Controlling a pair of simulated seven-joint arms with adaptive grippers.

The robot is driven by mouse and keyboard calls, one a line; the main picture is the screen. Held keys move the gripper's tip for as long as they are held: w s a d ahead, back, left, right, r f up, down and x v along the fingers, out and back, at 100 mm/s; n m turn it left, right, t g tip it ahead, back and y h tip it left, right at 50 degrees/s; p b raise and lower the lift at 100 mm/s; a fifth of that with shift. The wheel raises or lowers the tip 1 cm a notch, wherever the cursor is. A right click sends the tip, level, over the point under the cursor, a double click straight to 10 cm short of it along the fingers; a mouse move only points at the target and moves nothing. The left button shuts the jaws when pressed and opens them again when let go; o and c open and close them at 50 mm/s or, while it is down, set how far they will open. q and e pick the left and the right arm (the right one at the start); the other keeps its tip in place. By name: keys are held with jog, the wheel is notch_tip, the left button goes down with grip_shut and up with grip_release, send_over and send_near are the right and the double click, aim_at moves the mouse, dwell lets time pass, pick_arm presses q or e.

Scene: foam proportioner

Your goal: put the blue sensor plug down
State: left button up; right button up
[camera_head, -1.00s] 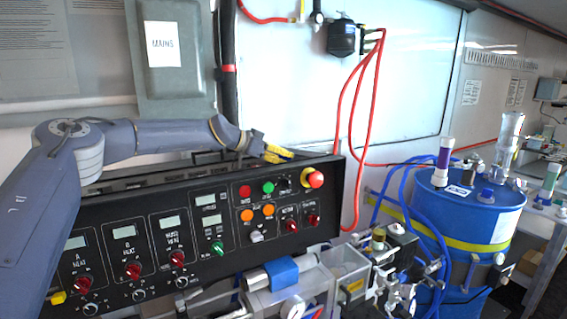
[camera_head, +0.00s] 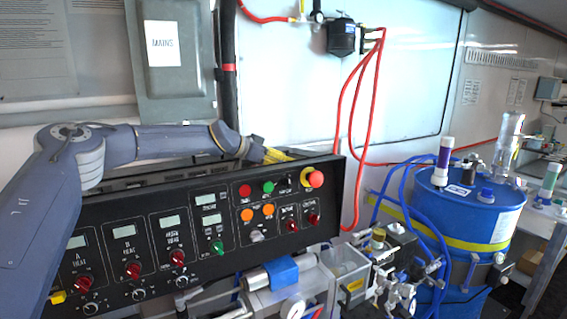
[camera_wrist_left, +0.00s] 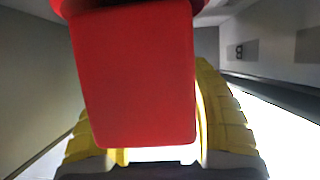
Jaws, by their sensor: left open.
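My left gripper (camera_head: 278,156) is at the top rear edge of the black control panel (camera_head: 120,215), its yellow fingers partly hidden behind that edge. In the left wrist view, the yellow fingers (camera_wrist_left: 155,150) are open on either side of a large red block (camera_wrist_left: 135,75), which fills the middle of the picture close to the camera. I cannot tell whether the fingers touch this block. I cannot make out a blue sensor plug for sure in either view. My right gripper is not in view.
A red mushroom button (camera_head: 315,179) stands near the panel's right end, close to my left gripper. Red hoses (camera_head: 357,120) hang to the right. A blue drum (camera_head: 470,215) with blue hoses stands further right. A grey box (camera_head: 175,60) is on the wall behind my arm.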

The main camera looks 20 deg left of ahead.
pick_arm(q)
jog(key=v, duration=1.2)
jog(key=shift+r, duration=0.1)
